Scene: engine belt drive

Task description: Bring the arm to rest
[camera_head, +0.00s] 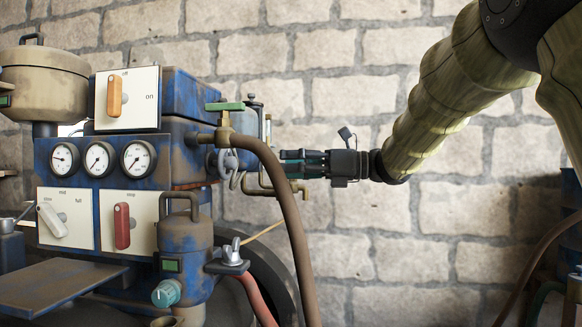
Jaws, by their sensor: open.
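My gripper (291,163) is at the middle of the view, at the end of my arm, which comes in from the upper right. It points left toward the blue engine panel (178,155), just right of the brown hose. The fingers are open and I see nothing held between them. The fingertips lie close to the hose in the picture; I cannot tell the gap in depth.
The panel carries an orange lever (115,96), a white lever (52,219), a red lever (122,226) and several gauges (97,158). A brown hose (283,200) arches down beside it. A stone wall (440,235) stands behind. The space below my arm looks clear.

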